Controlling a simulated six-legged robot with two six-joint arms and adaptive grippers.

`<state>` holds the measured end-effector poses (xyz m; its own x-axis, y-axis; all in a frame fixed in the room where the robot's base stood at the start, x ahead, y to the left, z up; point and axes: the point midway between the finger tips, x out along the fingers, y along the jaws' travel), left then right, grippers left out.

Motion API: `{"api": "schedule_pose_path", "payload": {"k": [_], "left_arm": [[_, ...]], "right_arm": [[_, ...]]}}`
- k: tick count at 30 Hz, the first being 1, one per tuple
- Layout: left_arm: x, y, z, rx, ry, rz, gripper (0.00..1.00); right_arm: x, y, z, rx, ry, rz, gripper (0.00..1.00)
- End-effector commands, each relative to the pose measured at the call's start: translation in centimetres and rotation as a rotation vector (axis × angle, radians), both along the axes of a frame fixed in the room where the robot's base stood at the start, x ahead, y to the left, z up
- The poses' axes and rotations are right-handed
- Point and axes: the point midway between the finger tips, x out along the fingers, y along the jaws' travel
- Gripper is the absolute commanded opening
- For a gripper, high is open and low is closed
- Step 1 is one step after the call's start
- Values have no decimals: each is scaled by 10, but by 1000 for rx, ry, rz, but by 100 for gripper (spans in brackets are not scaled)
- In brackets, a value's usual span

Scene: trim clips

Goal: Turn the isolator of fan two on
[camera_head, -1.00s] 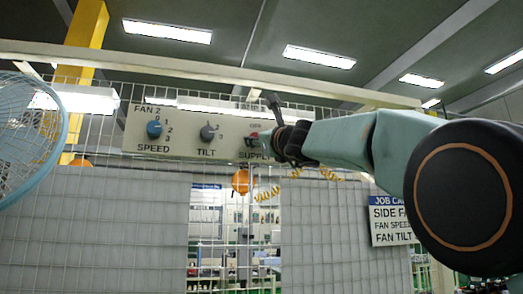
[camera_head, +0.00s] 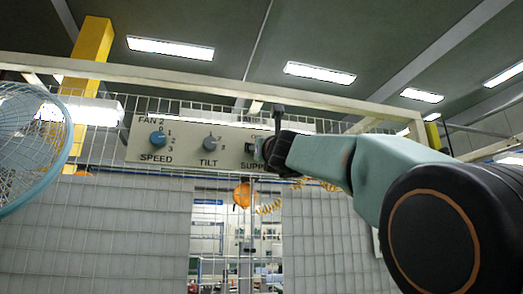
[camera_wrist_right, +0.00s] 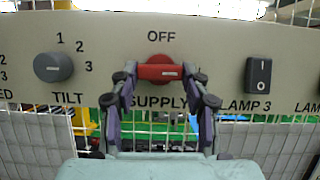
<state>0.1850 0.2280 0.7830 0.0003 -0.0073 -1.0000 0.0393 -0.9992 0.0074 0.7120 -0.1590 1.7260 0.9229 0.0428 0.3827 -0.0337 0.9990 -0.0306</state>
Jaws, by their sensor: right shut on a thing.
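The fan 2 panel (camera_head: 183,151) hangs on the wire mesh and carries a blue SPEED knob (camera_head: 158,138), a grey TILT knob (camera_head: 210,143) and the SUPPLY isolator, mostly hidden behind my right gripper in the head view. In the right wrist view the isolator's red handle (camera_wrist_right: 160,72) lies horizontal, between the word OFF above and SUPPLY below. My right gripper (camera_wrist_right: 160,78) has its fingers on both ends of the red handle and is shut on it. It also shows in the head view (camera_head: 262,150). My left gripper is not in view.
A light blue caged fan (camera_head: 30,145) stands at the left. In the right wrist view a black LAMP 3 rocker switch (camera_wrist_right: 258,76) sits right of the isolator, and the grey TILT knob (camera_wrist_right: 53,67) sits left. An orange ball-shaped thing (camera_head: 243,195) hangs below the panel.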

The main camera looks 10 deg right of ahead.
Motion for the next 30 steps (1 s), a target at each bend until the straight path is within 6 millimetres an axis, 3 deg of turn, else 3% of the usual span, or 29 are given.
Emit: {"api": "schedule_pose_path", "payload": {"k": [26,27,30], "left_arm": [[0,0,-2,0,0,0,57],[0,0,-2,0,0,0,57],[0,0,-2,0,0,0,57]], "right_arm": [[2,1,-4,48,8,1,15],[2,1,-4,48,8,1,48],[2,1,-3,47,7,1,56]]}}
